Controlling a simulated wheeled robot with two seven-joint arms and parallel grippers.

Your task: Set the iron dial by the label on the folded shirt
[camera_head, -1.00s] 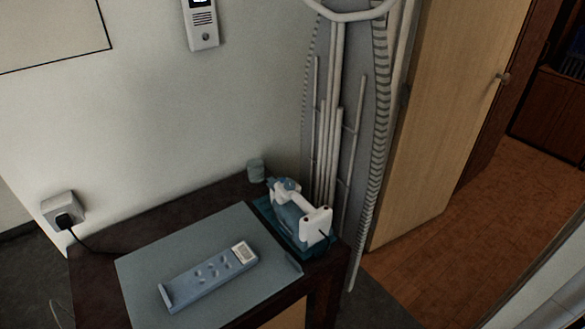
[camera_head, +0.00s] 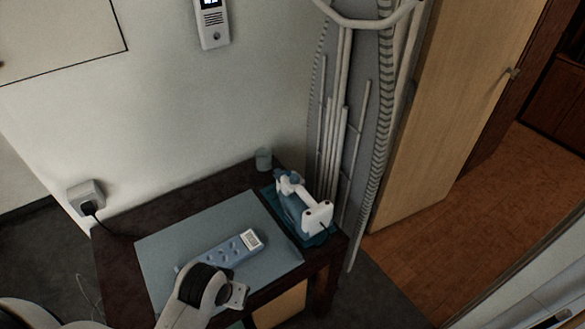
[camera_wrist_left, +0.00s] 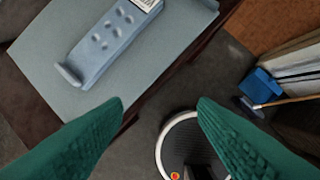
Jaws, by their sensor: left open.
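A folded light-blue shirt (camera_head: 222,250), a long shape with several dimples, lies on a grey-blue mat (camera_head: 160,250) on the dark table. Its white label (camera_head: 251,240) is at the far right end; the print is too small to read. The label's edge shows in the left wrist view (camera_wrist_left: 146,3). The blue and white iron (camera_head: 298,204) sits on a teal rest (camera_head: 321,238) at the table's back right. I cannot make out its dial. My left gripper (camera_wrist_left: 150,102), with green fingers, is open and empty beside the table's front edge. My right gripper is out of view.
A wall socket (camera_head: 86,195) with a plugged cord is at left. An ironing board (camera_head: 350,130) leans behind the iron. A round dark-topped object (camera_wrist_left: 185,145) and a blue dustpan (camera_wrist_left: 260,86) are on the floor.

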